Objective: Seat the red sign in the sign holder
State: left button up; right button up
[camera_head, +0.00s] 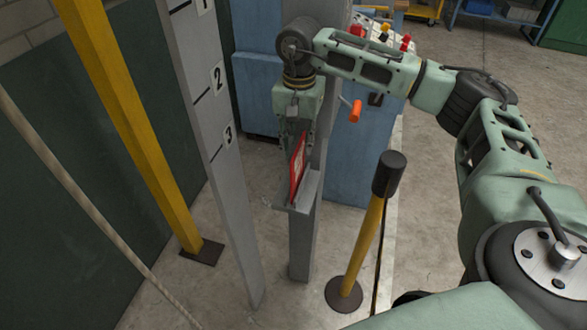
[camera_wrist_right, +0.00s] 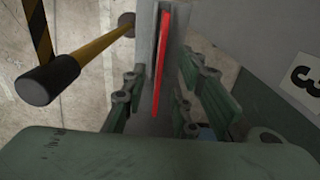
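The red sign (camera_head: 297,167) stands upright in the grey sign holder (camera_head: 311,190), which is fixed to a grey post. Its lower edge is down at the holder's ledge; how deep it sits is hidden. My right gripper (camera_head: 296,140) points down over the sign. In the right wrist view, the sign (camera_wrist_right: 163,62) shows edge-on between the spread fingers of my right gripper (camera_wrist_right: 168,95), with a gap on each side. The holder (camera_wrist_right: 146,45) is beyond it. My left gripper is not in view.
A yellow stanchion with a black top (camera_head: 388,175) stands right of the holder. A grey numbered board (camera_head: 205,100) and a yellow post (camera_head: 130,120) stand to the left. A rope (camera_head: 80,190) runs at the left. An orange handle (camera_head: 355,111) is near my right arm.

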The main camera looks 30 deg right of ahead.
aim_at(299, 160)
jog(key=f+p, duration=0.1)
jog(key=f, duration=0.2)
jog(key=f+p, duration=0.1)
jog(key=f, duration=0.1)
jog(key=shift+s+a+f+p, duration=0.15)
jog(key=shift+s+f+p, duration=0.1)
jog(key=shift+s+p, duration=0.1)
jog(key=shift+f, duration=0.45)
jog(key=shift+c, duration=0.3)
grip_shut()
